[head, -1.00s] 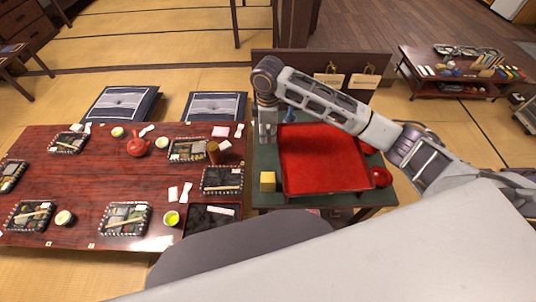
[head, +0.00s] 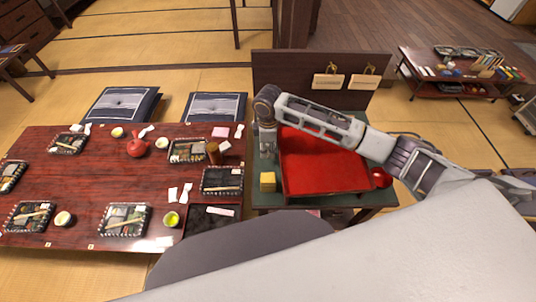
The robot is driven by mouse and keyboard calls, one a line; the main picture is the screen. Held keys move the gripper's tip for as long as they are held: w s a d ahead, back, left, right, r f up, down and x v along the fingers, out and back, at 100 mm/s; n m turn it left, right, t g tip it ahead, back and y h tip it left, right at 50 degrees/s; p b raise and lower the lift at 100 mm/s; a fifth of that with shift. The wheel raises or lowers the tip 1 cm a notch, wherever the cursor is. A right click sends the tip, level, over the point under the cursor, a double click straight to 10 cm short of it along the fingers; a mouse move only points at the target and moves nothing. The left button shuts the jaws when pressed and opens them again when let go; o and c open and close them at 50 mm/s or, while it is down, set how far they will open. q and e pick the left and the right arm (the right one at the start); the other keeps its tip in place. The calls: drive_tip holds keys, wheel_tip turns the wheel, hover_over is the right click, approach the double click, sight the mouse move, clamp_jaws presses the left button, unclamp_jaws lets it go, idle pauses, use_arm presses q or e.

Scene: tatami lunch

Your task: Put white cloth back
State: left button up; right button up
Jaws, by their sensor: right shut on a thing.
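My right gripper (head: 267,153) points down at the left edge of the green side table (head: 264,198), just left of the red tray (head: 330,176). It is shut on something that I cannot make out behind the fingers. White folded cloths or napkins (head: 187,193) lie on the dark red low table (head: 95,180). Another white piece (head: 224,146) lies near its right end. I cannot tell which is the task's white cloth. My left gripper is not in view.
A yellow block (head: 267,181) stands near the tray's left front corner. A red round object (head: 381,178) is at its right. A dark board with tags (head: 327,81) rises behind. A brown cup (head: 213,153) and a black-lined tray (head: 205,218) are on the low table.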

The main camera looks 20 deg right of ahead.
sight(268, 159)
drive_tip(key=shift+f, duration=2.2)
drive_tip(key=shift+f, duration=0.1)
drive_tip(key=o, duration=0.9)
wheel_tip(268, 159, up, 12)
drive_tip(key=shift+r, duration=0.1)
